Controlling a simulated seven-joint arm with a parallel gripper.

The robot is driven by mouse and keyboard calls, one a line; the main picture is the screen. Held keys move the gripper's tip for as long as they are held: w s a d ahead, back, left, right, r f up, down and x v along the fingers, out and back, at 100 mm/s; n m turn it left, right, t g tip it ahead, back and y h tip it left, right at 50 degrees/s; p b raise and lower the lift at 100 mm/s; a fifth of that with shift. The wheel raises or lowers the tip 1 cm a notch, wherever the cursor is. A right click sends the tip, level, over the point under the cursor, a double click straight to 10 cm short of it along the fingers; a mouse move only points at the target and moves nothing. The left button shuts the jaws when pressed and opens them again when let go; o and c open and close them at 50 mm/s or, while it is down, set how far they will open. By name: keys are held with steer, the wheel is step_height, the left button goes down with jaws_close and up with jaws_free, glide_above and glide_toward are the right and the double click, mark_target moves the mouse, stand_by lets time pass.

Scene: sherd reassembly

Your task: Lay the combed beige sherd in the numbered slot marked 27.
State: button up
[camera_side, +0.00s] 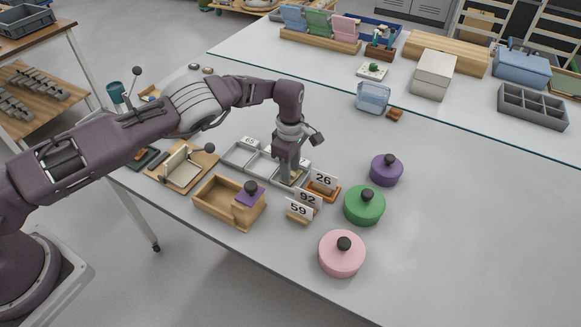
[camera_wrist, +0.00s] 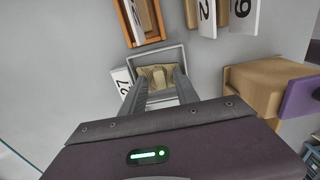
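The combed beige sherd (camera_wrist: 158,71) is inside the grey-walled slot (camera_wrist: 172,49) in the wrist view, beside a white card marked 27 (camera_wrist: 122,82). My gripper (camera_wrist: 161,80) points down into this slot, its two fingers apart with the sherd between and under the tips. I cannot tell if the fingers press on it. In the side view my gripper (camera_side: 289,179) is low over the near right end of the grey slot row (camera_side: 240,160).
Cards 26 (camera_side: 323,180), 92 (camera_side: 307,198) and 59 (camera_side: 298,208) stand close right of the slots. A wooden box (camera_side: 215,207) with a purple piece is in front. Purple (camera_side: 386,170), green (camera_side: 364,205) and pink (camera_side: 342,254) lidded pots stand right. The table's right side is clear.

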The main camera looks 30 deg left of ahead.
steer(key=s+a+r+m+t+h, duration=0.1)
steer(key=a+r, duration=0.2)
steer(key=r, duration=1.1)
steer(key=s+a+r+m, duration=0.1)
steer(key=s+a+r, duration=0.1)
steer(key=r, duration=1.1)
steer(key=s+a+r+m+t+h, duration=0.1)
steer(key=s+a+r+m, duration=0.25)
steer(key=s+r, duration=0.6)
steer(key=s+a+r+m+t, duration=0.15)
steer(key=s+m, duration=0.25)
steer(key=s, duration=0.6)
steer(key=s+r+m+t, duration=0.1)
steer(key=s+r+m, duration=0.25)
steer(key=s, duration=0.55)
steer(key=s+a+f+m+t+y, duration=0.1)
steer(key=s+f+m, duration=0.3)
steer(key=s, duration=0.4)
steer(key=shift+s+a+f+m+y, duration=0.15)
steer(key=shift+s+f+m+y, duration=0.1)
steer(key=shift+m+y, duration=0.25)
steer(key=shift+o, duration=0.4)
